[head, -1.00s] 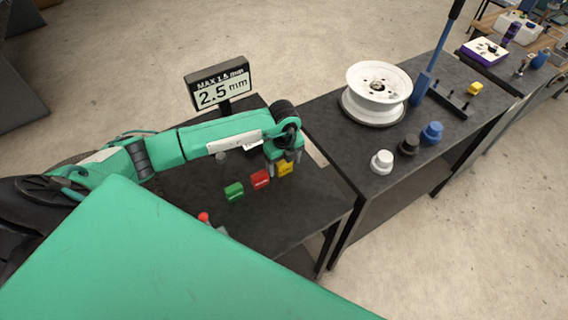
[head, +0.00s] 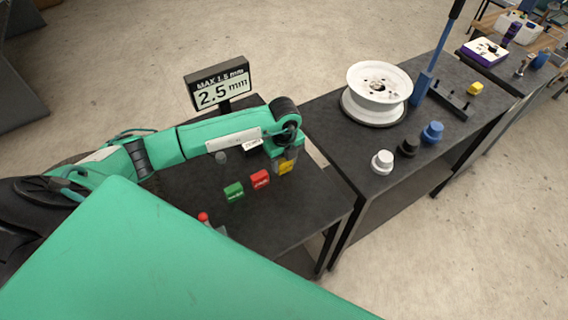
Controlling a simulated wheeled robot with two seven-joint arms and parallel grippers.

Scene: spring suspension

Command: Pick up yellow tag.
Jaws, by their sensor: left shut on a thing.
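The yellow tag (head: 286,167) is in the head view, at the right part of the near dark table. My left gripper (head: 285,160) points down over it and is shut on it, with the fingers partly covering the tag. I cannot tell for sure whether the tag is clear of the table top. A red tag (head: 260,179) and a green tag (head: 233,192) stand in a row to its left. My right gripper is not in view.
A display reading 2.5 mm (head: 218,86) stands behind my left arm. A red-topped object (head: 204,217) is near the front. The table to the right holds a white wheel rim (head: 378,92), white (head: 382,161), black (head: 408,148) and blue (head: 432,132) knobs.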

